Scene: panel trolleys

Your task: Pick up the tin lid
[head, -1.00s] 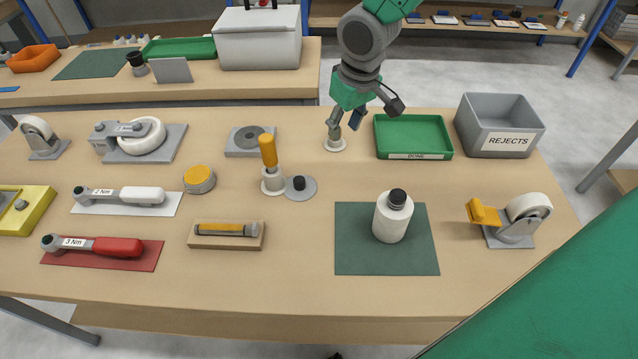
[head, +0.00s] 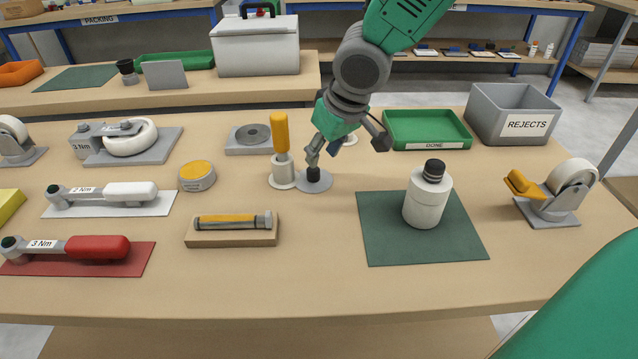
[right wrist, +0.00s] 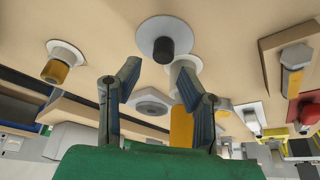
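The tin lid, a flat grey disc (head: 314,184) with an upright black knob (head: 314,174), lies on the table just right of a yellow-handled tool. In the right wrist view the disc (right wrist: 150,32) and its knob (right wrist: 175,47) show beyond the fingertips. My right gripper (head: 328,153) is over the lid from behind, one finger close above the knob. In the right wrist view it (right wrist: 157,72) is open, with nothing between its fingers. Contact with the knob cannot be made out. My left gripper is not in view.
The yellow-handled tool (head: 281,135) stands upright close left of the lid. A white bottle (head: 427,200) stands on a green mat (head: 380,235) to the right. The green tray (head: 425,127) and grey rejects box (head: 525,125) are at the back right. The table in front of the lid is clear.

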